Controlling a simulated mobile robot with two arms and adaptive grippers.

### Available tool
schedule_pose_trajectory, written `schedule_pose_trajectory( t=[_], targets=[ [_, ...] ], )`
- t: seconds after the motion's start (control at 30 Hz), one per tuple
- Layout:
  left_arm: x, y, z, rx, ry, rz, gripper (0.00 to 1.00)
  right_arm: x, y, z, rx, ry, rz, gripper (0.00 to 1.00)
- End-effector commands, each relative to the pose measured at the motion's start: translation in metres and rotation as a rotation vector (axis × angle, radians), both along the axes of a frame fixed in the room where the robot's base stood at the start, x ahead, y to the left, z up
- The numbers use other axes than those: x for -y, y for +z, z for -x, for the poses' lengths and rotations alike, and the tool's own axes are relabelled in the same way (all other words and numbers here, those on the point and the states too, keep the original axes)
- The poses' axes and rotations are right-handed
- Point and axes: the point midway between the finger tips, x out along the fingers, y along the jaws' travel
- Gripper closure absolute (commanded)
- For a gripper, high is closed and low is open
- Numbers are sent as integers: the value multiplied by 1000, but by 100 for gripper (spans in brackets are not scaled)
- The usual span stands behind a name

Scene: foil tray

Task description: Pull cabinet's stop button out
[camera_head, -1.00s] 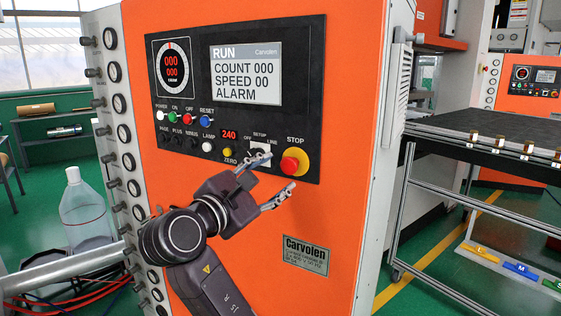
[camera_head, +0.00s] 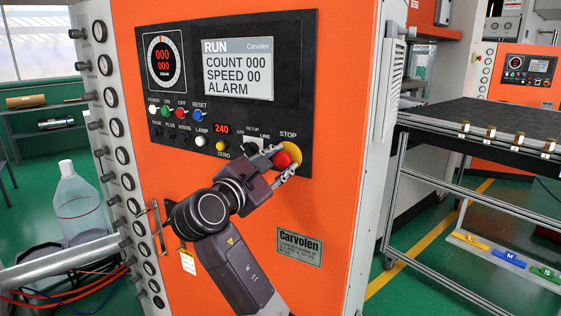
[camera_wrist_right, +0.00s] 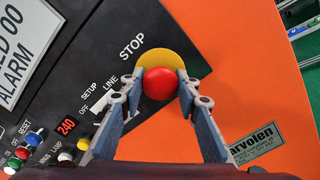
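The stop button (camera_head: 283,159) is a red round knob on a yellow disc, under the word STOP at the right end of the cabinet's black panel (camera_head: 300,105). In the right wrist view the red knob (camera_wrist_right: 158,84) sits between the two fingertips, with the yellow disc (camera_wrist_right: 163,56) behind it. My right gripper (camera_head: 285,161) is open, one finger on each side of the knob. In the wrist view a narrow gap seems to show between each fingertip and the knob (camera_wrist_right: 159,80). My left gripper is not in view.
The orange cabinet (camera_head: 200,50) fills the middle. Just left of the button are the setup/line switch and small coloured buttons (camera_head: 181,113). A dark-topped table (camera_head: 480,120) stands at right; a clear bottle (camera_head: 78,205) is at left.

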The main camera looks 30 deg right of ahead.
Motion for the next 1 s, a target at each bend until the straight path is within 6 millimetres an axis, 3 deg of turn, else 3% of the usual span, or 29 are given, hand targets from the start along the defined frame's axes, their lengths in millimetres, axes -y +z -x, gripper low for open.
schedule_pose_trajectory(
  t=[0.2, 0.37, 0.6, 0.87, 0.9, 1.0],
  targets=[
    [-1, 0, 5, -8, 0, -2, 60, 0, 0, 0, -1, -1, -1, 100],
    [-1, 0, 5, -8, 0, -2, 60, 0, 0, 0, -1, -1, -1, 100],
    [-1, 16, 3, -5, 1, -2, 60, -13, 2, 6, -3, 0, -3, 100],
    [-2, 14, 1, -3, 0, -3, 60, -14, -1, 7, 0, -1, -2, 100],
    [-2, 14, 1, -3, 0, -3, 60, -14, -1, 7, 0, -1, -2, 68],
    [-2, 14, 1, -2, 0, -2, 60, -14, -1, 7, 0, -1, -2, 57]
  ],
)
